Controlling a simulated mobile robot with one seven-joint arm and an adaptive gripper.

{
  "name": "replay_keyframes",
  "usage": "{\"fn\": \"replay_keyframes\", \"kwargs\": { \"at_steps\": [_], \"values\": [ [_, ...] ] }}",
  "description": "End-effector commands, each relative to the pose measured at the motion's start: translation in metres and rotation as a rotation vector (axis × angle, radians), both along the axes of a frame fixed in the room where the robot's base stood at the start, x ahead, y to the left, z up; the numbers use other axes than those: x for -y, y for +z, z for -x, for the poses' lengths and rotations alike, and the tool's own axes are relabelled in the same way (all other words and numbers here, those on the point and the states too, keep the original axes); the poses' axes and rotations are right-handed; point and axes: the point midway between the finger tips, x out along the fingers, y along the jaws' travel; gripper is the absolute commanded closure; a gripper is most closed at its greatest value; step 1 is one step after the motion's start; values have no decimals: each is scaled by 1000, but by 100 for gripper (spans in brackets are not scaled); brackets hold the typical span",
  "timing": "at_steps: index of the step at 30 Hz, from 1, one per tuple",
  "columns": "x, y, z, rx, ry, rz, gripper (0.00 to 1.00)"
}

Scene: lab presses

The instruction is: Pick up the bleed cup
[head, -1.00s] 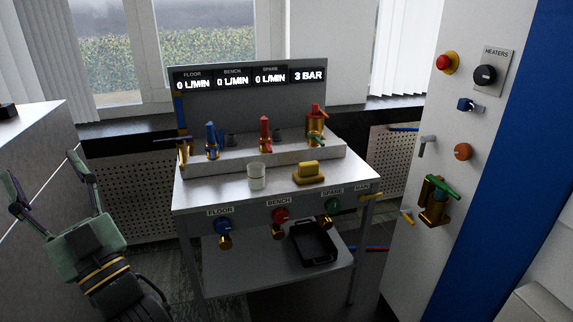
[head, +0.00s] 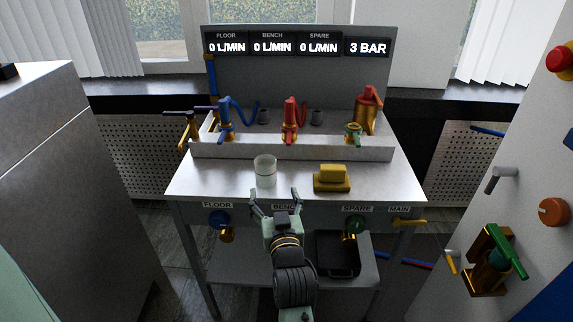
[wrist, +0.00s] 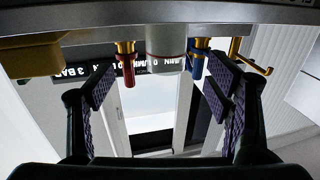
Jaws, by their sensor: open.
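The bleed cup (head: 265,173), a small whitish translucent cup, stands upright on the bench top near its front edge. It also shows upside down near the top of the wrist view (wrist: 166,48). My gripper (head: 274,196) is in front of the bench, just short of the cup and slightly to its right, with its fingers pointing toward the bench. The fingers are spread wide and empty. In the wrist view the cup appears beyond the gap between the fingertips (wrist: 160,88), apart from both.
A yellow block on a base (head: 332,177) sits right of the cup. A raised ledge (head: 290,150) behind carries blue, red and green-handled fittings. Valves line the bench front, with a black tray (head: 337,255) below. A wall panel (head: 500,210) with knobs stands at right.

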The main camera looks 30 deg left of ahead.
Motion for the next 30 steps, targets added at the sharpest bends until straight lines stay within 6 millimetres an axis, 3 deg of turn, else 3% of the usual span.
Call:
{"fn": "replay_keyframes", "kwargs": {
  "at_steps": [9,14,21,30],
  "values": [
    [-32,2,-32,1,0,1,27],
    [-40,2,-40,-1,0,1,27],
    [-68,5,-60,0,0,0,27],
    [-79,2,-71,1,0,-1,27]
  ]
}}
